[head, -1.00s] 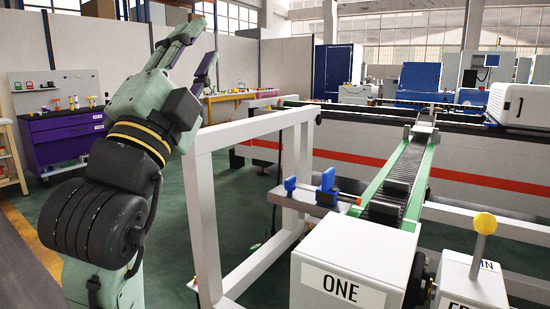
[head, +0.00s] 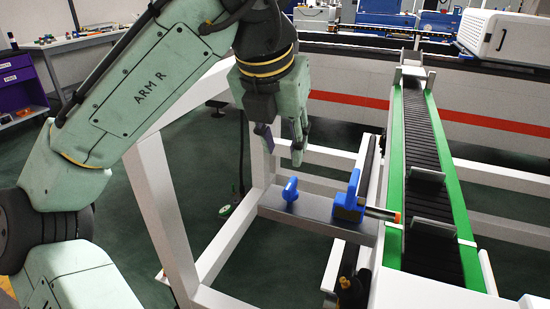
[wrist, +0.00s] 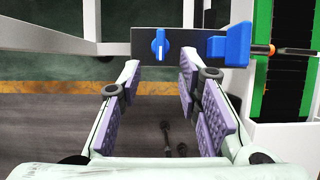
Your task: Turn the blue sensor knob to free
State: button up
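The blue sensor knob (head: 290,190) sits on a dark grey plate (head: 325,218) fixed to the white frame beside the conveyor. In the wrist view the knob (wrist: 159,45) shows its grip upright, with a pale line on it, on the dark plate ahead of my fingers. Any label around the knob is too small to read.
A blue sensor block (head: 347,203) with an orange-tipped rod (head: 385,214) stands right of the knob on the same plate. The green-edged conveyor (head: 425,170) runs along the right. White frame beams (head: 160,200) surround the plate.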

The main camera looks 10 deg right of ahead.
aim_at(291, 183)
jog(key=x, duration=1)
jog(key=shift+f, duration=0.35)
grip_shut()
